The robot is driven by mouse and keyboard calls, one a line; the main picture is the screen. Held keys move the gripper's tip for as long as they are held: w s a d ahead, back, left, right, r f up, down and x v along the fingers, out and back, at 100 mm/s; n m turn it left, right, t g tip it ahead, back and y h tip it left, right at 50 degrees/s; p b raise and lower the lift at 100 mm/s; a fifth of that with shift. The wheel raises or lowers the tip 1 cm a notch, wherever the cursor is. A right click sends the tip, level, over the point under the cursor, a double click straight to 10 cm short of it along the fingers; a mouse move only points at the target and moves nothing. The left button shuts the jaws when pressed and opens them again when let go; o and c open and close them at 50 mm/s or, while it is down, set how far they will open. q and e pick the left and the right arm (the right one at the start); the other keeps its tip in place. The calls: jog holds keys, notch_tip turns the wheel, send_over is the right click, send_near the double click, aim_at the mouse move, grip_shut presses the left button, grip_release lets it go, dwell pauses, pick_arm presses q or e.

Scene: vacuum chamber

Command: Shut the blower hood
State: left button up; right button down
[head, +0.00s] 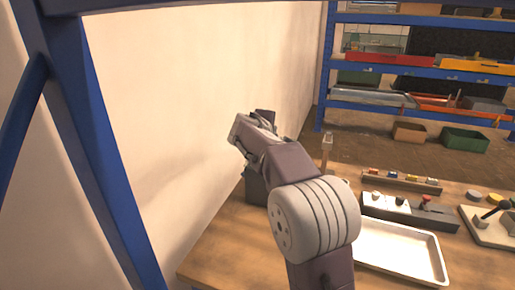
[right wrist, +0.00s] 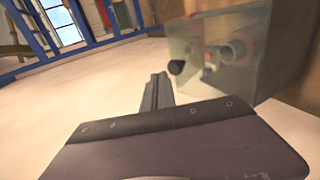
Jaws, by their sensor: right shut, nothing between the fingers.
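A see-through box-like cover (right wrist: 215,50) with dark and pale round parts inside shows at the upper right of the right wrist view. It may be the blower hood; whether it is open or closed cannot be told. My right gripper (right wrist: 158,88) is shut and empty, its fingers pointing up the picture just left of the cover. In the head view my right gripper (head: 262,118) is raised in front of the pale wall, above the table's far left part. A dark grey block (head: 255,188) sits partly hidden behind my right arm. My left gripper is out of view.
The wooden table (head: 225,255) holds a white tray (head: 405,250), a grey block with knobs (head: 405,210) and a rack of small coloured pieces (head: 400,180). A blue post (head: 110,150) stands at the left. Blue shelves (head: 425,65) stand behind.

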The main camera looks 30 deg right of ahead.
jog(key=w+d+f+b, duration=0.1)
jog(key=w+d+f, duration=0.2)
jog(key=f, duration=0.1)
jog(key=shift+w+d, duration=0.15)
jog(key=shift+d, duration=0.25)
jog(key=shift+w+d+f+b, duration=0.35)
jog(key=shift+f+b, duration=0.1)
jog(key=shift+f, duration=0.15)
jog(key=shift+w+d+f+b, duration=0.25)
jog(key=shift+d+f+b, duration=0.15)
jog(key=shift+f, duration=0.2)
jog(key=b+v, duration=0.1)
jog(key=v, duration=0.8)
jog(key=shift+a, duration=0.1)
